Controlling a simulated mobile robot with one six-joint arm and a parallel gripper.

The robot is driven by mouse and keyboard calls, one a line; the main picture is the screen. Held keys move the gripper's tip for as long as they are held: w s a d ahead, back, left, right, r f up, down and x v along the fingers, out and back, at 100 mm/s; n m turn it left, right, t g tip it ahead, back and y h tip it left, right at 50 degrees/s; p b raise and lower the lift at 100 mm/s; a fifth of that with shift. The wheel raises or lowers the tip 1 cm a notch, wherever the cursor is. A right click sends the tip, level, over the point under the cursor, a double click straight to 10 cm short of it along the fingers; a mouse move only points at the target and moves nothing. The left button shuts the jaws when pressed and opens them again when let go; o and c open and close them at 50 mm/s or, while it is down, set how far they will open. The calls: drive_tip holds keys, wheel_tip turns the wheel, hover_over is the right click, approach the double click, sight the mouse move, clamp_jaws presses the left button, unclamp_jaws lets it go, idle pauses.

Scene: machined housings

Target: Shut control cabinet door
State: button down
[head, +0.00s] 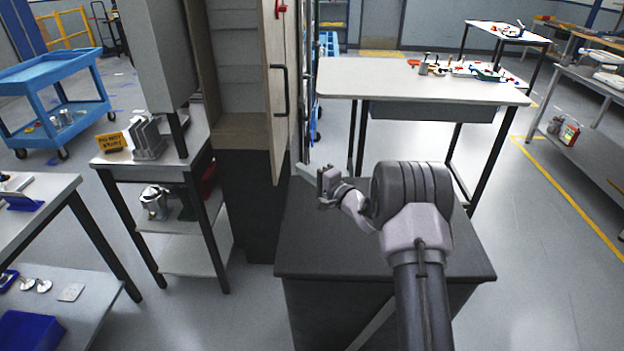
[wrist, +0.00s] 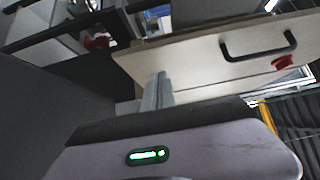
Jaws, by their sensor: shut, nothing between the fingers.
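The control cabinet (head: 238,128) stands left of centre in the head view, with its inside and shelves showing. Its door (head: 277,140) stands open at the right side of the opening, seen at a steep angle. A black bar handle (head: 283,92) is on the door. In the wrist view the door (wrist: 200,62) lies across the top, tilted, with the handle (wrist: 258,45) at upper right. My gripper (head: 326,178) is shut and empty, just right of the door's lower part. Its fingers (wrist: 157,92) point toward the door in the wrist view; contact cannot be told.
A red knob (wrist: 285,62) shows near the handle. A grey side table (head: 185,150) stands left of the cabinet. A work table (head: 420,82) with small parts is behind my arm. A blue cart (head: 50,72) is at far left. Open floor lies at right.

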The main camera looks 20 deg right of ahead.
sight(276, 160)
drive_tip(key=w+a, duration=0.1)
drive_tip(key=w+a+b, duration=0.1)
drive_tip(key=a, duration=0.1)
drive_tip(key=w+a, duration=0.1)
drive_tip(key=a, duration=0.1)
drive_tip(key=shift+w+b, duration=0.3)
drive_tip(key=shift+b, duration=0.1)
